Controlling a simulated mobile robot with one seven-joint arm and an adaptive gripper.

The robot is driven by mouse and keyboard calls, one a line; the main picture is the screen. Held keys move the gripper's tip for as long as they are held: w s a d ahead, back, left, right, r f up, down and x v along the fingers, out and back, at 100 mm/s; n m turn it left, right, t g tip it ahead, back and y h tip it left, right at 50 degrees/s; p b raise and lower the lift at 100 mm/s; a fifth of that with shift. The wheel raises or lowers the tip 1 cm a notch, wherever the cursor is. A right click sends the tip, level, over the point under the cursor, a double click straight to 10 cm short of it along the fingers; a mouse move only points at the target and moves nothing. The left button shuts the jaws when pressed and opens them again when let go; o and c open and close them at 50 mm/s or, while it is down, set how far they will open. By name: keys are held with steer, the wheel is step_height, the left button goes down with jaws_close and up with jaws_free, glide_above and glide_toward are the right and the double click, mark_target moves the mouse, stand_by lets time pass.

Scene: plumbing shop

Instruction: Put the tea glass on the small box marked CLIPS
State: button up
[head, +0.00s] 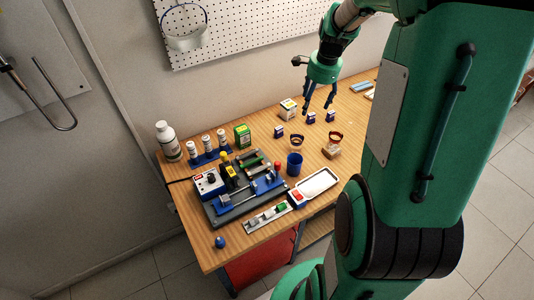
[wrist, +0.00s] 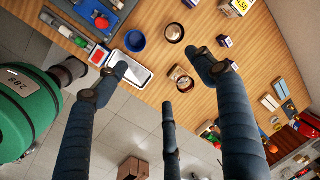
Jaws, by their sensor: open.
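Two small glasses with dark rims stand on the wooden workbench. One glass (head: 297,139) is on the bare bench top; it also shows in the wrist view (wrist: 174,33). The other glass (head: 336,136) appears over a small brownish box (head: 331,153); in the wrist view this glass (wrist: 185,82) overlaps the box (wrist: 175,72). I cannot tell for sure whether it stands on the box or beside it. No CLIPS lettering is readable. My gripper (head: 316,110) is open and empty, above the bench's back part. Its fingers also show in the wrist view (wrist: 163,62).
A blue cup (head: 294,164), a white tray (head: 318,182) and a grey board (head: 230,201) with tools lie in front and left. Small blue-and-white boxes (head: 279,131) and a larger carton (head: 288,108) stand at the back. The pegboard (head: 260,25) hangs behind. The bench's right part is fairly clear.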

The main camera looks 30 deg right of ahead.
steer(key=s+a+r+n+t, duration=0.1)
steer(key=s+a+r+n, duration=0.25)
steer(key=a, duration=0.35)
steer(key=s+a+r+n, duration=0.2)
steer(key=a+r+n, duration=0.1)
steer(key=a+r, duration=0.25)
steer(key=s+a+r+n+t, duration=0.1)
steer(key=s+a+r+n, duration=0.15)
steer(key=a, duration=0.45)
steer(key=s+a+r+n+t, duration=0.1)
steer(key=s+a+r+n, duration=0.2)
steer(key=s+a+n, duration=0.7)
steer(key=s+a, duration=0.3)
steer(key=s, duration=0.2)
steer(key=shift+s+t, duration=0.3)
steer(key=shift+t, duration=0.1)
step_height(320, 180, down, 9)
steer(key=b, duration=0.9)
